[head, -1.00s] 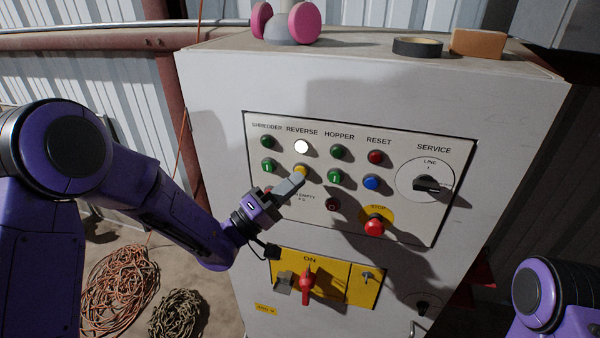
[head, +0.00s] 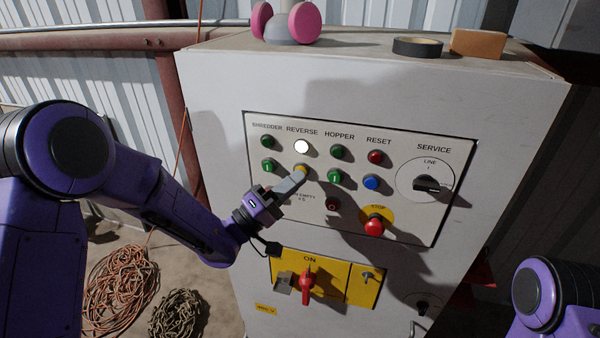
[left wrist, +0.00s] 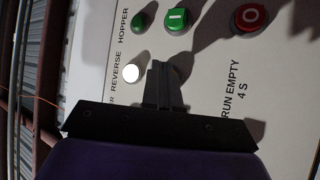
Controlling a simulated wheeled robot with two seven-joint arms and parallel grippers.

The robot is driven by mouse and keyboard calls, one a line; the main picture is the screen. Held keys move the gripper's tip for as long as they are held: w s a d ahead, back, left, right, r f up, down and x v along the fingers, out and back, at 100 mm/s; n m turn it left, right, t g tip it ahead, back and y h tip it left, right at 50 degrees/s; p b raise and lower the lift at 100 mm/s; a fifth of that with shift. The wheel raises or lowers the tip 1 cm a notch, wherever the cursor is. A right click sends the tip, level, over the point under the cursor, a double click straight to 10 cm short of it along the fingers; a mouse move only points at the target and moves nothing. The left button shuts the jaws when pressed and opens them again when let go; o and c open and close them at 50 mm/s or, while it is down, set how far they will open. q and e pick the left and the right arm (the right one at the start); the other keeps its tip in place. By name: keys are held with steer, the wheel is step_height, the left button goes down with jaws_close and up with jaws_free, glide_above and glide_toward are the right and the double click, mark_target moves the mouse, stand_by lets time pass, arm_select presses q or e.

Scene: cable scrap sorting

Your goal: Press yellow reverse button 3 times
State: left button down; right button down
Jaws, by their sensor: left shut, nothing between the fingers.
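The yellow reverse button (head: 301,169) is on the control panel, below the lit white lamp (head: 302,147) under the REVERSE label. My left gripper (head: 300,178) is shut and empty, its fingertips at the yellow button's lower edge and covering part of it. I cannot tell whether the tips touch it. In the left wrist view, the shut fingers (left wrist: 162,85) point at the panel and hide most of the button; the lit lamp (left wrist: 132,74) shows beside them. My right gripper is not in view.
Close by are a green hopper button (head: 335,176), a green shredder button (head: 268,166) and a blue reset button (head: 371,182). A red stop button (head: 374,227) and a red-handled switch (head: 306,284) are lower. Coiled cables (head: 122,282) lie on the floor at left.

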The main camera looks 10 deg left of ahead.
arm_select(q)
steer(key=shift+s, duration=0.8)
steer(key=s+b, duration=0.1)
steer(key=s, duration=0.4)
steer(key=shift+a, duration=0.1)
stand_by(2.3)
steer(key=s+a+f+n+g+y+b, duration=0.15)
steer(key=f+y, duration=0.25)
steer(key=f, duration=0.5)
steer(key=a+f+g+y, duration=0.15)
steer(key=f+y, duration=0.25)
steer(key=f, duration=0.4)
steer(key=s+a+f+n+g+y, duration=0.1)
steer(key=a+f+y, duration=0.2)
steer(key=f, duration=0.6)
steer(key=s+a+f+m+g+y, duration=0.1)
steer(key=s+a+f+g+y, duration=0.3)
steer(key=s+f, duration=0.5)
steer(key=s+a+f+g+y+b, duration=0.1)
steer(key=s+a+f+g+y, duration=0.2)
steer(key=s+f, duration=0.7)
steer(key=s+a+g, duration=0.2)
steer(key=s, duration=0.3)
steer(key=shift+s+a+m+g+y, duration=0.35)
steer(key=shift+s+a+g+y, duration=0.05)
